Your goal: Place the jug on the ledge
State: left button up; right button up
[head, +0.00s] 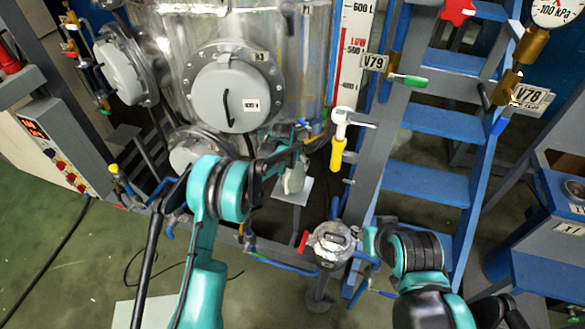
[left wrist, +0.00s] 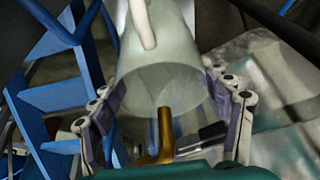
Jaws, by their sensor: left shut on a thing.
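The jug (head: 295,178) is a pale, translucent grey-green vessel, held at the end of my left arm in front of the steel vessel. In the left wrist view the jug (left wrist: 160,85) fills the middle, with its open mouth showing. My left gripper (left wrist: 165,120) has a finger on each side of it and is shut on it. In the head view my left arm partly hides the jug.
The steel vessel (head: 300,60) with its round grey hatch (head: 230,90) stands behind. A yellow-handled valve (head: 338,140) is right of the jug. Blue steps (head: 425,183) rise at the right. A capped metal fitting (head: 331,242) stands in front. Green floor is open at lower left.

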pick_arm(q)
jog(key=shift+f, duration=0.75)
jog(key=shift+s, duration=0.1)
jog(key=shift+f+b, duration=0.15)
jog(key=shift+b, duration=0.15)
jog(key=o, duration=1.6)
jog(key=p+v, duration=0.4)
jog(key=v, duration=0.8)
jog(key=shift+r, duration=0.25)
